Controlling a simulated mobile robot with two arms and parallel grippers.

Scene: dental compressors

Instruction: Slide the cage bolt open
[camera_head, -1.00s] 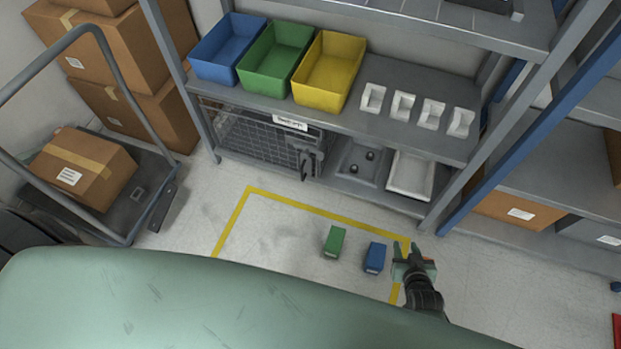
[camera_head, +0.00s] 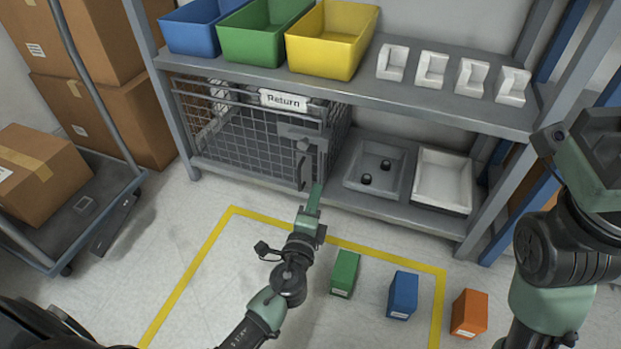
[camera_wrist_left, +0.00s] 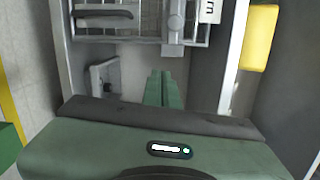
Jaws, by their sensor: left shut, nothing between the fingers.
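The wire cage (camera_head: 245,130) stands on the lower shelf, with a sign reading "Return" (camera_head: 284,101) on its top front. A grey latch plate with the bolt (camera_head: 303,135) is at its front right, and a dark upright handle (camera_head: 303,172) hangs below it. The bolt's exact position is too small to tell. My left gripper (camera_head: 312,198) is shut and empty, just below and in front of the handle; contact cannot be told. In the left wrist view its shut fingers (camera_wrist_left: 165,88) point at the cage front, with the dark handle (camera_wrist_left: 105,15) at upper left. My right gripper's fingers are hidden.
Blue, green (camera_head: 262,35) and yellow bins and several white holders stand on the upper shelf. A grey tray (camera_head: 375,172) and a white tray (camera_head: 442,182) sit beside the cage. Green, blue (camera_head: 402,295) and orange boxes stand on the floor. A cart (camera_head: 85,205) is at left.

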